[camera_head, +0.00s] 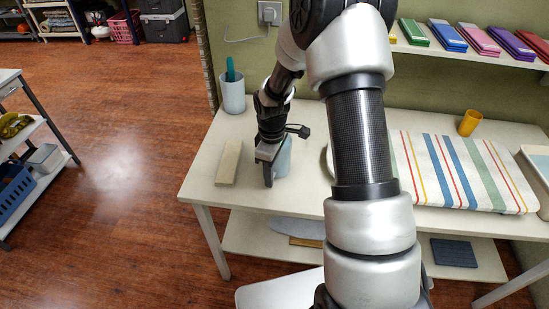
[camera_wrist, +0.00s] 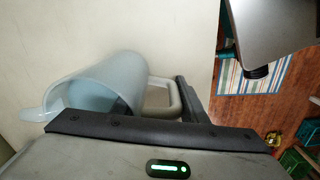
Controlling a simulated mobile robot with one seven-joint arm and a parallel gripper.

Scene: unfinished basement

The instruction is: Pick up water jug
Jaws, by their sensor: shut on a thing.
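The water jug (camera_head: 284,158) is a pale blue, see-through vessel at the table's front edge, partly hidden behind my gripper in the head view. In the wrist view the jug (camera_wrist: 108,85) shows its open mouth and its spout at the left, with a loop handle (camera_wrist: 165,100) at the right. My gripper (camera_head: 268,176) points down at the jug's near left side. In the wrist view a dark finger of my gripper (camera_wrist: 187,100) is at the handle, and it is shut on it. I cannot tell whether the jug's base touches the table.
On the table (camera_head: 205,180), a pale block (camera_head: 229,162) lies left of the gripper. A light blue cup (camera_head: 233,96) stands behind it. A striped cloth (camera_head: 460,170) and an orange cup (camera_head: 469,122) are at the right. A shelf (camera_head: 475,60) with coloured stacks hangs above.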

